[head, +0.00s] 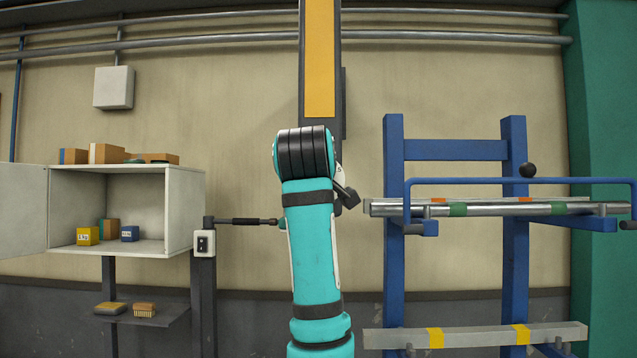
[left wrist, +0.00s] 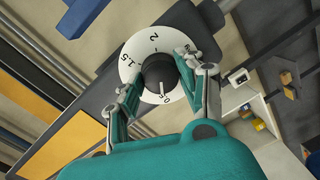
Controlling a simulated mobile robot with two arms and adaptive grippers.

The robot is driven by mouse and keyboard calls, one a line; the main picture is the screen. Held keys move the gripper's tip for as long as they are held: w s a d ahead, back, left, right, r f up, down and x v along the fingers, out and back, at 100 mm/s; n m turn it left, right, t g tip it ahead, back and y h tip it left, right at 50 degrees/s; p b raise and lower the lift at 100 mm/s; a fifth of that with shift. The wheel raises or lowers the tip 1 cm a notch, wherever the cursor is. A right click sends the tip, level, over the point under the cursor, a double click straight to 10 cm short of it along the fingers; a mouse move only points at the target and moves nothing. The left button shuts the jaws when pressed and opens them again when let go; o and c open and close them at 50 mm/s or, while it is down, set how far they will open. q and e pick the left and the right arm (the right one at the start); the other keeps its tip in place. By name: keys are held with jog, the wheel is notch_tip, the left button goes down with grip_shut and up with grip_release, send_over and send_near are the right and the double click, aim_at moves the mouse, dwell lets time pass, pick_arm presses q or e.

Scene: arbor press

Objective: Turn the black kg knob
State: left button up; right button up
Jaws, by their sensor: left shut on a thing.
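The black knob (left wrist: 160,74) sits at the middle of a round white dial (left wrist: 133,61) in the left wrist view. The dial has black figures, including 2 and 1.5. A thin white mark shows on the knob's lower part, toward the dial's lower rim. My left gripper (left wrist: 158,80) is shut on the knob, with one finger on each side of it. My right gripper is in neither view.
A white open cabinet (head: 185,210) with small boxes stands at the left, above a shelf (head: 170,316). A post with a switch box (head: 204,243) and dark bar is between it and my arm. A blue rack (head: 515,260) holding metal bars (head: 530,208) stands at the right.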

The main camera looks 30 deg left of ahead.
pick_arm(q)
jog(key=m+y+b, duration=0.1)
jog(key=m+b, duration=0.1)
jog(key=m, duration=0.5)
jog(key=m+b, duration=0.2)
jog(key=m, duration=0.5)
jog(key=m+y+b, duration=0.1)
jog(key=m+b, duration=0.1)
jog(key=m, duration=0.5)
jog(key=shift+w+d+f+g+y, duration=0.1)
jog(key=shift+f+g+y, duration=0.2)
jog(key=shift+f, duration=0.05)
jog(key=shift+m, duration=0.4)
jog(key=o, duration=1.1)
jog(key=shift+r, duration=0.15)
jog(key=shift+o, duration=0.2)
jog(key=v, duration=1.2)
